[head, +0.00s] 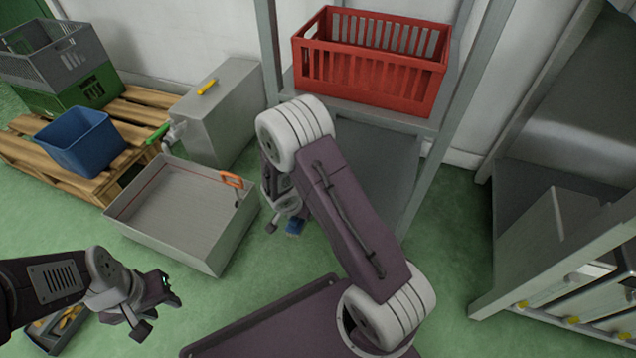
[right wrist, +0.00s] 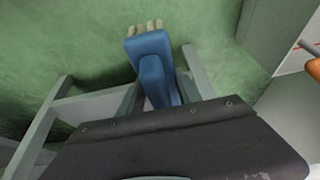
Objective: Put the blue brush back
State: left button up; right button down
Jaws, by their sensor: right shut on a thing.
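A grey open bin (head: 124,212) stands left of my right gripper, with an orange-handled thing (head: 231,180) on its rim. A red crate (head: 365,80) sits on the rack (head: 375,115) behind. A blue tub (head: 80,145) is on a pallet. A small tool box (head: 48,340) lies lower left.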

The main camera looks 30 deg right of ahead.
jog(key=w+d, duration=0.6)
jog(key=d, duration=0.1)
jog(key=w+d, duration=0.3)
jog(key=shift+d, duration=0.4)
jog(key=shift+w+d+r+p, duration=0.5)
jog(key=shift+w+d+p, duration=0.1)
jog(key=shift+p, duration=0.55)
jog(key=shift+w+d+f+p, duration=0.3)
jog(key=shift+w+d, duration=0.05)
jog(key=shift+d, duration=0.1)
jog(key=shift+w+d+f+b, duration=0.1)
jog(key=shift+f+b, duration=0.45)
jog(key=shift+f, duration=0.2)
jog(key=shift+f+b, duration=0.25)
jog(key=shift+b, duration=0.1)
jog(key=c, duration=0.8)
grip_release()
jog(key=shift+c, duration=0.2)
